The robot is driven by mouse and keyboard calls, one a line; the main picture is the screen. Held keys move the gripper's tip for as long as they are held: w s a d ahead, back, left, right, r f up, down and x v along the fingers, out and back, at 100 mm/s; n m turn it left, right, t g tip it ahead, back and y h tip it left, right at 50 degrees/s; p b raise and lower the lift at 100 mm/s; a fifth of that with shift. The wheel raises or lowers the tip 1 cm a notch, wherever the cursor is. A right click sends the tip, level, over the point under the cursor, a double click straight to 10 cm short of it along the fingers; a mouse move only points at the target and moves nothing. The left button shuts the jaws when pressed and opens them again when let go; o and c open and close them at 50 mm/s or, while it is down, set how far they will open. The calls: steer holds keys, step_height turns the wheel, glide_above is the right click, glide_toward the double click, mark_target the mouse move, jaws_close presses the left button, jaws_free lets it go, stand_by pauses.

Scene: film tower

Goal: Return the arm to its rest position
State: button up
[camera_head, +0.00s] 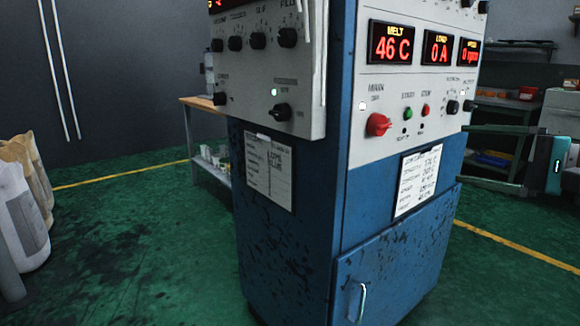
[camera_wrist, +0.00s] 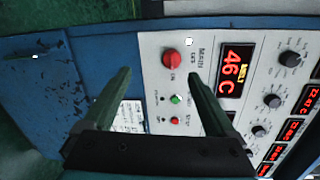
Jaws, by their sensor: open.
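My gripper (camera_head: 464,156) is at the right edge of the head view, beside the right side of the blue control cabinet (camera_head: 290,265). Its two dark fingers point left toward the panel, apart and empty. In the wrist view, the fingers of my gripper (camera_wrist: 160,76) are spread in front of the white control panel (camera_wrist: 150,60), which appears turned sideways. The red main knob (camera_wrist: 172,58) shows just beyond the fingertips. It also shows in the head view (camera_head: 378,124). I cannot tell whether the fingers touch the cabinet.
The melt display (camera_head: 391,43) reads 46 C and the load display (camera_head: 437,49) reads 0 A. A wooden-topped table (camera_head: 205,103) stands behind the cabinet. Sacks (camera_head: 22,215) stand at the left. Green floor between sacks and cabinet is clear. Shelving stands at the back right.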

steer(key=s+a+f+n+g+h, duration=0.2)
steer(key=s+a+f+n+g, duration=0.2)
steer(key=a+f, duration=0.55)
steer(key=s+a+f+n+g+h, duration=0.2)
steer(key=s+a+f+n+g, duration=0.2)
steer(key=a+f, duration=0.55)
steer(key=s+d+f+n+g+h, duration=0.3)
steer(key=s+f+g+h, duration=0.3)
steer(key=s+f, duration=1)
steer(key=s+h, duration=0.1)
steer(key=s, duration=0.2)
steer(key=shift+d+f, duration=0.2)
steer(key=shift+f, duration=0.1)
